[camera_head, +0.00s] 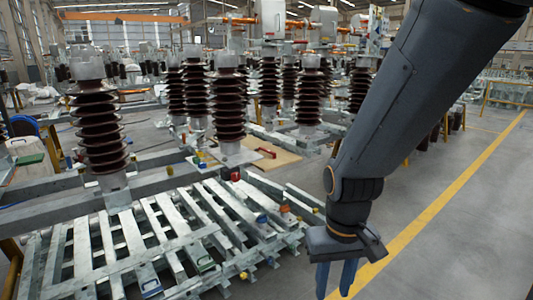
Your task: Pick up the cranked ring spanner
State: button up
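My gripper (337,279) hangs fingers-down at the lower right, in front of the grey floor and beside the right edge of the slatted metal frames. Its two blue fingers stand apart with a gap between them, and nothing shows in the gap. I cannot make out a cranked ring spanner with certainty. Small coloured items lie on the metal frames (165,232): a blue one (151,287), a green one (205,265), a yellow one (244,275), and a red one (235,176). They are too small to identify. My arm hides part of the background at right.
Brown ribbed insulator columns (98,125) stand upright on metal beams at left and behind. A tan board (262,158) lies on the floor among them. A yellow floor line (440,205) runs along the right, with clear grey floor beyond it.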

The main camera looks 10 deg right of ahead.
aim_at(262, 148)
jog(key=k, duration=0.6)
jog(key=z, duration=0.05)
jog(key=i, duration=1.15)
jog(key=u, duration=0.05)
jog(key=k, duration=0.6)
jog(key=z, duration=0.5)
jog(key=i, duration=0.7)
jog(key=z, duration=0.35)
